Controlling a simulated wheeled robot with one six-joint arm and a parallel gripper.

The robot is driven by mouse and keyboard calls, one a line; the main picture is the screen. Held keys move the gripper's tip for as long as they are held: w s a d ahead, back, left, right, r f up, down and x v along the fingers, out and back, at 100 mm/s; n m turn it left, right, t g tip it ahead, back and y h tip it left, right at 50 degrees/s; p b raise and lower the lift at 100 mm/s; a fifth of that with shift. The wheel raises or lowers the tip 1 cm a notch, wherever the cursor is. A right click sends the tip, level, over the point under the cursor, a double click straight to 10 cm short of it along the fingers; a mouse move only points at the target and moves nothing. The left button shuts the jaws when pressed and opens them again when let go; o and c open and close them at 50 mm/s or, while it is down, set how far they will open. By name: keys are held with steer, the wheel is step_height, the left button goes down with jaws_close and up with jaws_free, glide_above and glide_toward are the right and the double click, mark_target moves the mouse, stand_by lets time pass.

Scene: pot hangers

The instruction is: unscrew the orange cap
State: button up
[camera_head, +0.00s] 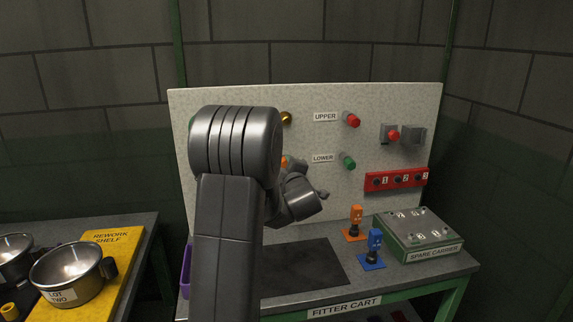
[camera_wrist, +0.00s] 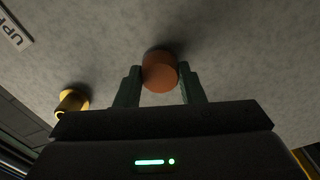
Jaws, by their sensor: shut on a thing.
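The orange cap (camera_wrist: 159,72) sits against the grey panel in the wrist view, between the two fingers of my gripper (camera_wrist: 160,88). The fingers are shut on it, one on each side. In the head view a small part of the orange cap (camera_head: 284,162) shows beside my arm, which hides most of it and the fingers.
A brass knob (camera_wrist: 72,102) is on the panel beside the cap. The panel (camera_head: 240,100) also carries a red knob (camera_head: 352,120) and a green knob (camera_head: 348,162). Orange (camera_head: 356,222) and blue (camera_head: 374,248) pieces and a spare carrier (camera_head: 432,246) stand on the cart's right.

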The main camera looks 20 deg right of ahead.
steer(key=n, duration=0.5)
steer(key=o, duration=1.2)
steer(key=m, duration=2.3)
steer(key=shift+m, duration=0.3)
